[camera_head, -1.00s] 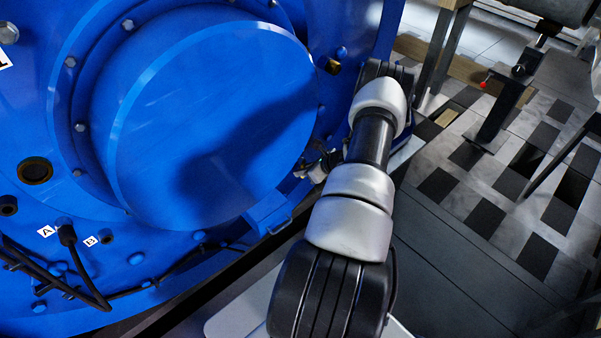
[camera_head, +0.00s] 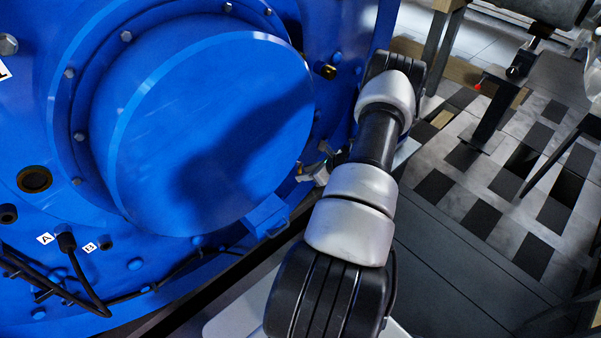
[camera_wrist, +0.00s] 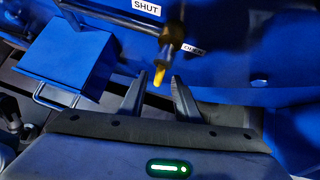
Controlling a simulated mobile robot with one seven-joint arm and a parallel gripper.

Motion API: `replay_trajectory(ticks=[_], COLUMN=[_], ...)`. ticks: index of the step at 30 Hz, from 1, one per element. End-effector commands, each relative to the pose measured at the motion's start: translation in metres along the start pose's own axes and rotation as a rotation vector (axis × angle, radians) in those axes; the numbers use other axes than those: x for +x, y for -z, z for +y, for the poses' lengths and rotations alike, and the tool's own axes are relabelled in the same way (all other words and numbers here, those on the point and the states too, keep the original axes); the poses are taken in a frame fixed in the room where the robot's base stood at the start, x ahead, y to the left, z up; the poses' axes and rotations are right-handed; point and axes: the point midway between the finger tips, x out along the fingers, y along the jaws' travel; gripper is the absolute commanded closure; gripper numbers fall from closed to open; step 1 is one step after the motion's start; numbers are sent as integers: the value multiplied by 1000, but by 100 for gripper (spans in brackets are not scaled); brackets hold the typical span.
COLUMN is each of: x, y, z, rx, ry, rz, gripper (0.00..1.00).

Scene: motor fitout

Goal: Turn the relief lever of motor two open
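The relief lever (camera_wrist: 159,74), with a yellow tip and a brass-coloured pivot, stands out from the blue motor housing (camera_wrist: 232,70) in the wrist view. A SHUT label (camera_wrist: 146,6) is above left of the pivot and an OPEN label (camera_wrist: 193,49) is right of it. The tip points down the picture, towards my gripper. My gripper (camera_wrist: 158,82) is open, with its two dark fingers either side of the yellow tip. I cannot tell whether either finger touches it. In the head view my gripper is mostly hidden behind my arm, beside the blue motor (camera_head: 215,130).
A blue box with a wire handle (camera_wrist: 70,55) sits left of my fingers in the wrist view. Black cables (camera_head: 85,275) run along the motor's lower left. A stand (camera_head: 492,112) is at the right.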

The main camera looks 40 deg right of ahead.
Motion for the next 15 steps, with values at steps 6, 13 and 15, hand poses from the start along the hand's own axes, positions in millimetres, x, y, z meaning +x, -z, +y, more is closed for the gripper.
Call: replay_trajectory(ticks=[6,13,15], x=[-59,-107,-117], y=[-3,-2,-2], z=[-1,-1,-1], rx=[0,-2,-1], ry=[3,2,2], rz=[0,0,0], gripper=[70,70,70])
